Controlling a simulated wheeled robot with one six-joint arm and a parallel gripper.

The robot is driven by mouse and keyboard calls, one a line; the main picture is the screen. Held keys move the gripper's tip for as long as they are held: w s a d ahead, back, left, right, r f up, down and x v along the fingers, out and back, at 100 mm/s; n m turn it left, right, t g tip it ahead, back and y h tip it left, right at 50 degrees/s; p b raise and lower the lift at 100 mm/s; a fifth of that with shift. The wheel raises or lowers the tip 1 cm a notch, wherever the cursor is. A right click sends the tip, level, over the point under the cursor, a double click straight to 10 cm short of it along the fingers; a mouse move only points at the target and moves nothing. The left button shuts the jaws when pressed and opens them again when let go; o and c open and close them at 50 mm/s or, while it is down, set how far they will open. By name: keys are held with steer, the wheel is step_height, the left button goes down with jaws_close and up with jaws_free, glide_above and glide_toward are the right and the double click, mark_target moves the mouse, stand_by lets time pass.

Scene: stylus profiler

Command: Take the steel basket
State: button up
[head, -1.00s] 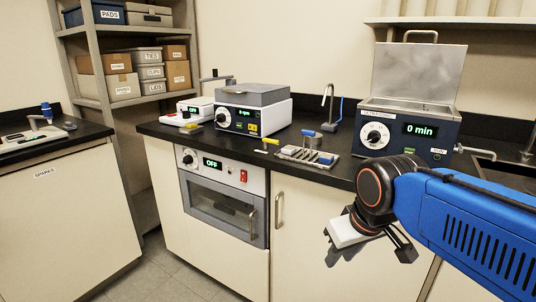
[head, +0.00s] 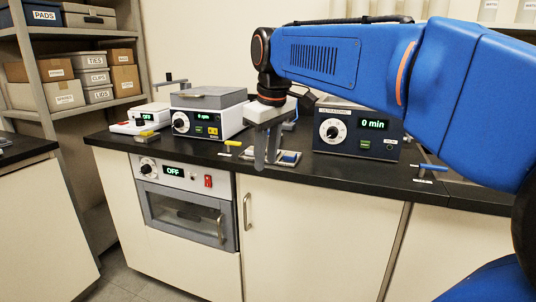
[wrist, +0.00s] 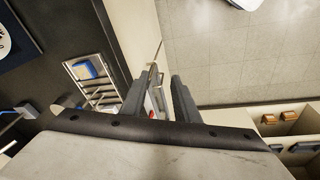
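I cannot pick out a steel basket for certain. A metal slotted rack (wrist: 98,82) with a blue block on it lies on the black counter in the wrist view. In the head view this rack (head: 284,157) is partly hidden behind my gripper. The dark blue ultrasonic bath (head: 357,132) reads 0 min; its top is hidden behind my arm, so I cannot see inside it. My gripper (head: 267,160) hangs fingers down, in front of the rack in the head view. Its fingers (wrist: 165,85) stand apart with nothing between them in the wrist view.
The black counter (head: 330,173) has a white device (head: 208,118) with a grey lid at left. A blue-handled tool (head: 430,168) lies at right. An oven (head: 187,202) sits below the counter. The floor (wrist: 230,55) in front is clear.

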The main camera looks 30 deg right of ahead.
steer(key=w+d+r+n+g, duration=0.35)
steer(key=w+d+r, duration=0.75)
steer(key=w+r, duration=0.4)
glide_toward(279, 161)
steer(key=shift+n+t, duration=0.25)
steer(key=shift+t, duration=0.2)
steer(key=w, duration=0.4)
steer(key=shift+w+d+r, duration=0.1)
steer(key=shift+d+r, duration=0.1)
steer(key=shift+d, duration=0.15)
steer(key=shift+a+f, duration=0.1)
steer(key=shift+f, duration=1.2)
steer(key=shift+a+f, duration=0.15)
steer(key=shift+f, duration=1.15)
jaws_close()
